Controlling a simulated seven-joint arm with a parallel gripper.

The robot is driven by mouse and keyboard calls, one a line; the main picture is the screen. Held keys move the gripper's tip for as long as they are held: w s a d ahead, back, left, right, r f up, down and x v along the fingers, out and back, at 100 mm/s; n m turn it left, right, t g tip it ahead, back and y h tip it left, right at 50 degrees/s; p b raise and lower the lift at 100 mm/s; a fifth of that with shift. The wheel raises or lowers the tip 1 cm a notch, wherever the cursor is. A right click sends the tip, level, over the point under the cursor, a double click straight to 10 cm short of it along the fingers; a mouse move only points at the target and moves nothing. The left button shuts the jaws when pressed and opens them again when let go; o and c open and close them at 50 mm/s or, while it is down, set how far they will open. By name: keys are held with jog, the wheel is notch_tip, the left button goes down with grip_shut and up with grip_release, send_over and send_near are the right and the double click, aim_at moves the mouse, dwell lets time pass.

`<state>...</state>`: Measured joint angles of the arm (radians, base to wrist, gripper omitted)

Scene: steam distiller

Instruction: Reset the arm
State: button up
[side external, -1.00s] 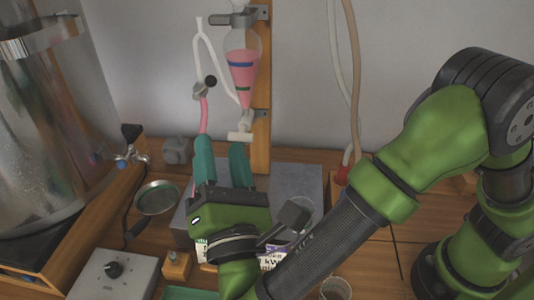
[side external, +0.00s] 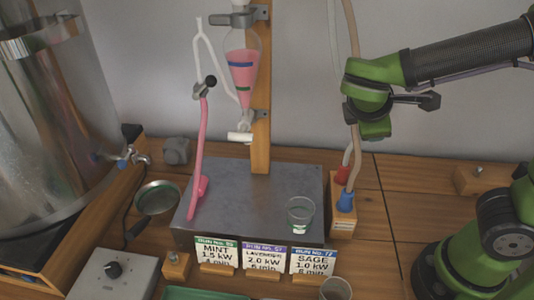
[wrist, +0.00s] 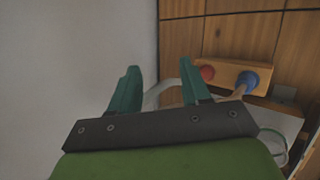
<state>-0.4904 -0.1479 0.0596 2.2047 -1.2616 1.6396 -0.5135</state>
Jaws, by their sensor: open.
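My gripper is raised at the right, in front of the wall, and its green palm (side external: 373,128) shows in the side external view. The fingers are hidden there. In the wrist view the two teal fingers of my gripper (wrist: 160,68) stand apart with nothing between them. The bench and two hose ends lie beyond and to the right of the fingers in that view.
A grey slab (side external: 245,185) carries a glass beaker (side external: 300,216) and a pink tube (side external: 198,150). A separating funnel (side external: 242,68) hangs on a wooden post. Red and blue hose fittings (side external: 345,200) sit in a block below my gripper. Cards (side external: 262,256) stand in front.

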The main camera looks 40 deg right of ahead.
jog(key=s+m+t+y, duration=0.1)
jog(key=m+y, duration=0.2)
jog(key=m, duration=0.1)
jog(key=s+a+m+t+y, duration=0.1)
jog(key=m+y, duration=0.3)
jog(key=m, duration=0.1)
jog(key=s+a+r+m+t+y, duration=0.1)
jog(key=m+t+y, duration=0.1)
jog(key=m+y, duration=0.1)
jog(key=shift+s+a+m+y, duration=0.2)
jog(key=shift+s+m+y, duration=0.15)
jog(key=shift+m, duration=0.55)
